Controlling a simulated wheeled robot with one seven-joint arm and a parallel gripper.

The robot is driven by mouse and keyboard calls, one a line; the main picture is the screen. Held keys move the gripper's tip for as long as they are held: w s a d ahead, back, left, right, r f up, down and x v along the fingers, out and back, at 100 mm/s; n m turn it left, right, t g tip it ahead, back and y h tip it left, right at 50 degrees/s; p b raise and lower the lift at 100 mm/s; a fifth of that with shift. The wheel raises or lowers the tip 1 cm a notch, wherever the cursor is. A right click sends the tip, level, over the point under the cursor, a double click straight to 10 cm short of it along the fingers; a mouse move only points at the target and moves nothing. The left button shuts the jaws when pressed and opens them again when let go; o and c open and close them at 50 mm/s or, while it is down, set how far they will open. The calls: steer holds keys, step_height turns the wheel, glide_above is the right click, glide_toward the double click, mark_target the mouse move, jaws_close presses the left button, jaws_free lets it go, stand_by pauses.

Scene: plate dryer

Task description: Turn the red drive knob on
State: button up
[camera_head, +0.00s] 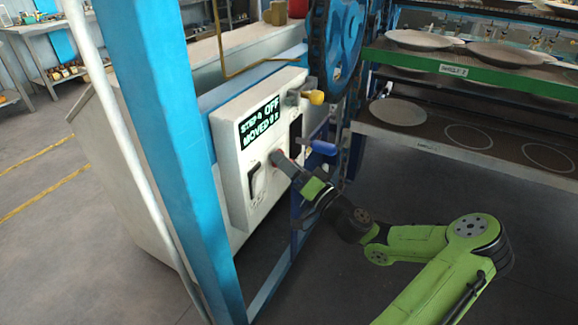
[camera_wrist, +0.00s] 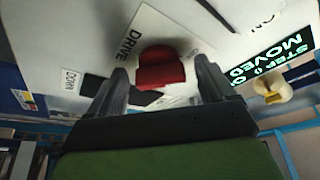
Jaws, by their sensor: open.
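The red drive knob (camera_wrist: 160,68) sits on the white control panel (camera_wrist: 215,30), beside the printed word DRIVE. In the wrist view it lies between the two fingers of my gripper (camera_wrist: 158,85), with a gap to each finger. My gripper is open. In the head view my gripper (camera_head: 284,165) is at the front of the panel (camera_head: 228,135) and hides most of the knob. The panel display (camera_head: 260,121) reads OFF and MOVED 0.
A yellow-tipped handle (camera_head: 316,97) and a blue handle (camera_head: 323,148) stick out right of the display. A black rocker switch (camera_head: 257,182) is left of my gripper. A blue post (camera_head: 160,130) stands in front. Racks with plates (camera_head: 425,40) are at right.

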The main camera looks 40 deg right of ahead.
steer(key=c, duration=1.1)
steer(key=shift+o, duration=0.2)
steer(key=shift+m+p, duration=0.3)
steer(key=shift+p, duration=0.1)
steer(key=m+g+p, duration=0.2)
steer(key=m+p, duration=0.3)
steer(key=p, duration=0.3)
steer(key=m+g+p, duration=0.2)
steer(key=m+p, duration=0.4)
steer(key=p, duration=0.2)
steer(key=r+m+g+p, duration=0.1)
steer(key=m+g+p, duration=0.1)
steer(key=m+p, duration=0.3)
steer(key=shift+p, duration=1.95)
steer(key=shift+m, duration=0.3)
